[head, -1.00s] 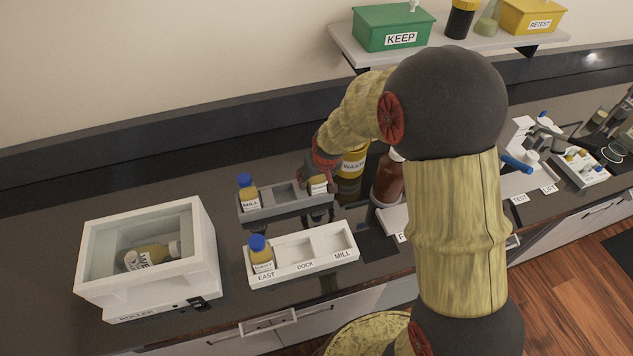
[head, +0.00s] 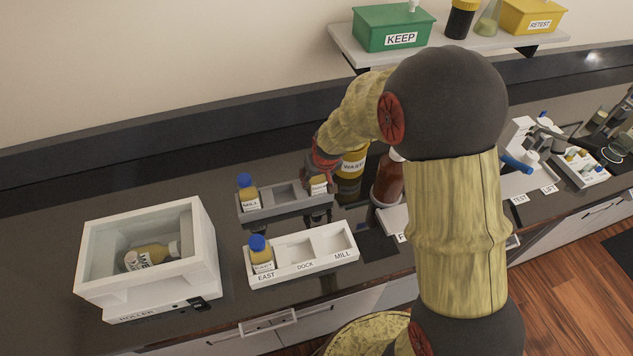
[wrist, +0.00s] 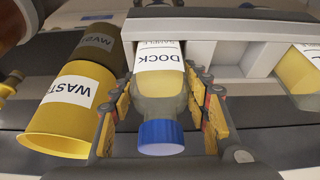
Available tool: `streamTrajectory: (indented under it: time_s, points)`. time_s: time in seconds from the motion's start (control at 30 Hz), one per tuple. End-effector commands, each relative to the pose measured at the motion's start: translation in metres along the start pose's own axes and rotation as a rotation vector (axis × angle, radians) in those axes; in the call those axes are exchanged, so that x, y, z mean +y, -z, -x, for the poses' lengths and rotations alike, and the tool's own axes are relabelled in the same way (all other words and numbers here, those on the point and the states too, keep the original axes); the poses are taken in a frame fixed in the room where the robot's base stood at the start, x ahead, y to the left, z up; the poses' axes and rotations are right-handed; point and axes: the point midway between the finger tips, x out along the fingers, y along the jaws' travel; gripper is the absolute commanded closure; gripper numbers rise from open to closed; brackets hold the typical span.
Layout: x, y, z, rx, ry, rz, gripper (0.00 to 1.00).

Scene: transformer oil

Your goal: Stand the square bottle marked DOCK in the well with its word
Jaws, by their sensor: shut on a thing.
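The square DOCK bottle (wrist: 160,85) has a blue cap, a white label and yellowish contents. My gripper (wrist: 160,112) is shut on it, with a finger on each side below the cap. In the head view my gripper (head: 322,178) is at the right end of the grey rack (head: 268,212), and the bottle (head: 318,187) is partly hidden by it. I cannot tell whether the bottle's base is clear of the rack. The white rack (head: 305,268) in front has wells marked EAST, DOCK and MILL. The DOCK well (head: 298,250) and MILL well are empty; a blue-capped bottle (head: 261,255) stands in EAST.
A MILL bottle (head: 248,193) stands at the grey rack's left end. A yellow WASTE container (head: 353,163) is close beside my gripper, with a brown bottle (head: 387,182) to its right. The white roller box (head: 150,262) is at left. My arm hides part of the bench.

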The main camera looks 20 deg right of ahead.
Motion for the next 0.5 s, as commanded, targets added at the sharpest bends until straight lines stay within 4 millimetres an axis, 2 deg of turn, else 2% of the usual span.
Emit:
streamTrajectory:
  time_s: [0.5]
  points:
    - [0.000,0.014,0.032,0.004,0.000,0.000,0.97]
